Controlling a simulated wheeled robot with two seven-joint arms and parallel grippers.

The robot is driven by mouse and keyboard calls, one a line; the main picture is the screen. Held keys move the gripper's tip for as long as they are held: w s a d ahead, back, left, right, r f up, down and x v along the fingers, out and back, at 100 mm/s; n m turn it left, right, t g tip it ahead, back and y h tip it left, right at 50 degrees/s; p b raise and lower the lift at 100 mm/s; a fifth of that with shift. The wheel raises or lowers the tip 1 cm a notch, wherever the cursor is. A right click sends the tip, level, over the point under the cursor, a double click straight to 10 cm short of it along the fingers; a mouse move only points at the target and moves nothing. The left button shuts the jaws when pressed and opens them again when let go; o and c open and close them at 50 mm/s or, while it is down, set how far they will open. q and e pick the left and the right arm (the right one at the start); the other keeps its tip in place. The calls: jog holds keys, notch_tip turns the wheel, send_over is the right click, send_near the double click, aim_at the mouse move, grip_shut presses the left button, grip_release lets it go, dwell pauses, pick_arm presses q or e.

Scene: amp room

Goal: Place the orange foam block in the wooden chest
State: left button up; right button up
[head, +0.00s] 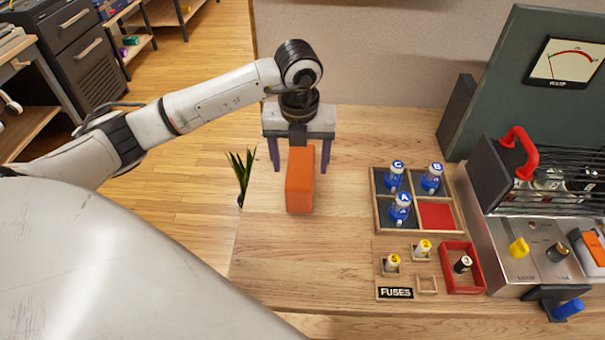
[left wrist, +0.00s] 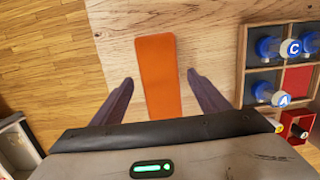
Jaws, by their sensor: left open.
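The orange foam block (head: 299,181) stands on the left part of the wooden table, close to its left edge. My left gripper (head: 298,166) is open above the block, pointing down, with one finger on each side. In the left wrist view the block (left wrist: 158,75) lies between the two spread fingers (left wrist: 160,90), with a gap on both sides. I cannot tell how far the fingertips are above the table. I cannot make out a wooden chest in either view. My right gripper is not in view.
A wooden tray (head: 418,233) with blue lettered tubes is right of the block. Below it are a fuse rack (head: 408,270) and a red tray (head: 474,284). A machine with a red handle (head: 519,145) fills the right side. A plant (head: 241,172) stands by the table's left edge.

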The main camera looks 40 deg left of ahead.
pick_arm(q)
jog(key=shift+w+a+f+p, duration=0.1)
jog(key=shift+w+f+p, duration=0.05)
jog(key=shift+f, duration=1.2)
jog(key=shift+w+a+f+p, duration=0.1)
jog(key=shift+w+f+p, duration=0.05)
jog(key=shift+f, duration=1.2)
jog(key=c, duration=1.1)
